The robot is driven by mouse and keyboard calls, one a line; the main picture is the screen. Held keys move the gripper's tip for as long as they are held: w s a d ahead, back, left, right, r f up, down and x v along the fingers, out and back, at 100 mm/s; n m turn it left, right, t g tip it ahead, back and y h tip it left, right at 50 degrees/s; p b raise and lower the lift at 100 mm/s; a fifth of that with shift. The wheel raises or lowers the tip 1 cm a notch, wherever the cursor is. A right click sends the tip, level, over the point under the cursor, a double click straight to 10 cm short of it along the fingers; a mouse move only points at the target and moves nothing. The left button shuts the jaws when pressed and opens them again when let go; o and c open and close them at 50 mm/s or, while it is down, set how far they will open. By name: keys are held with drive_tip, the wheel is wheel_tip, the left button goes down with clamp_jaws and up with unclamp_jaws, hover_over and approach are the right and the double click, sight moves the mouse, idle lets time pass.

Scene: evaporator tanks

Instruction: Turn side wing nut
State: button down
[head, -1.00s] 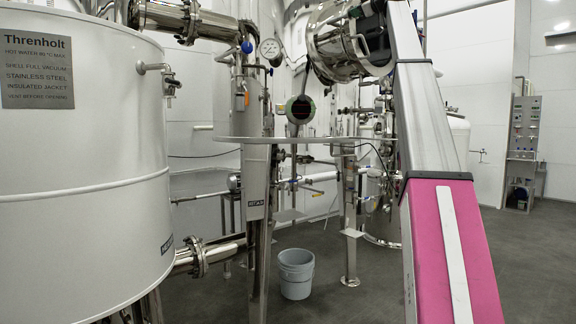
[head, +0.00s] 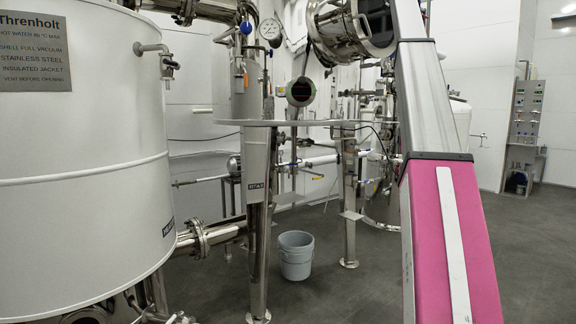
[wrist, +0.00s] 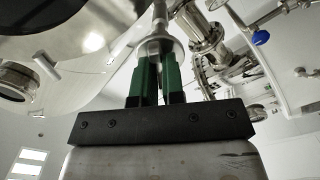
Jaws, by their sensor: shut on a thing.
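In the wrist view my gripper (wrist: 160,72) points up, with its two green fingers close together. They are shut on a pale metal piece (wrist: 160,45) at the end of a thin metal stem, which I take to be the side wing nut. Its wings are mostly hidden between the fingers, so I cannot tell its angle. In the head view my arm rises at the right; the gripper and the nut do not show there.
A large white tank (head: 85,150) fills the left of the head view. A pressure gauge (head: 270,28), pipes and steel legs stand in the middle, with a grey bucket (head: 296,255) on the floor. A blue knob (wrist: 261,37) and steel pipework are near my gripper.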

drive_tip(key=shift+n, duration=0.6)
drive_tip(key=shift+n, duration=0.7)
drive_tip(key=c, duration=1.1)
unclamp_jaws()
drive_tip(key=shift+c, duration=0.2)
drive_tip(key=shift+s, duration=0.1)
